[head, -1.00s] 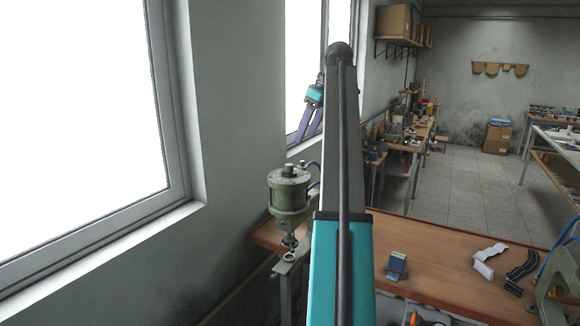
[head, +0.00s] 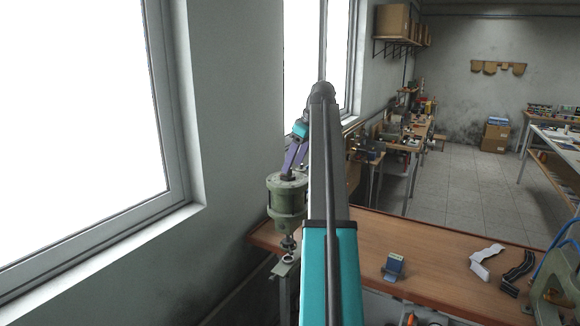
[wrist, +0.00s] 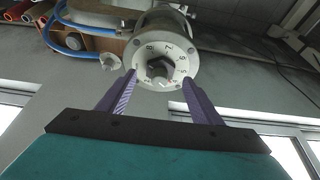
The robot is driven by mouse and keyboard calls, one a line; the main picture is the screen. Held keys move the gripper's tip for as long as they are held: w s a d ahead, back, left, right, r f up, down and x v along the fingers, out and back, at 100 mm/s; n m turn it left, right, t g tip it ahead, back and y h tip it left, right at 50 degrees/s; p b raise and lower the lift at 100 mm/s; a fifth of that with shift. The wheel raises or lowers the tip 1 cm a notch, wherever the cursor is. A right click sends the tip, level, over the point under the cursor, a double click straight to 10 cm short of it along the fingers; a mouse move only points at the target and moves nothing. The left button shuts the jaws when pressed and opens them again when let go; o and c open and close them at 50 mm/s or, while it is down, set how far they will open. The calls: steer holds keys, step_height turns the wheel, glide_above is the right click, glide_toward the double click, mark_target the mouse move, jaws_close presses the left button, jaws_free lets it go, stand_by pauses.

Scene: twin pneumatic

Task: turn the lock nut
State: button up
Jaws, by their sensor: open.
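The lock nut (wrist: 157,68) is a dark hex piece in the middle of a pale numbered dial (wrist: 166,46) on top of the green press cylinder (head: 287,203). In the wrist view my gripper (wrist: 159,76) is open, with one purple finger on each side of the nut and gaps between. The fingertips overlap the dial's lower edge in the picture; I cannot tell how far they stand from it.
The press stands at the left end of a wooden bench (head: 430,255), close to the wall and window. A blue hose (wrist: 70,35) and a small pale knob (wrist: 110,62) are beside the dial.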

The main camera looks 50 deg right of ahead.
mark_target(288, 177)
steer(key=shift+p+x, duration=0.55)
steer(key=shift+x, duration=1.3)
steer(key=c, duration=1.1)
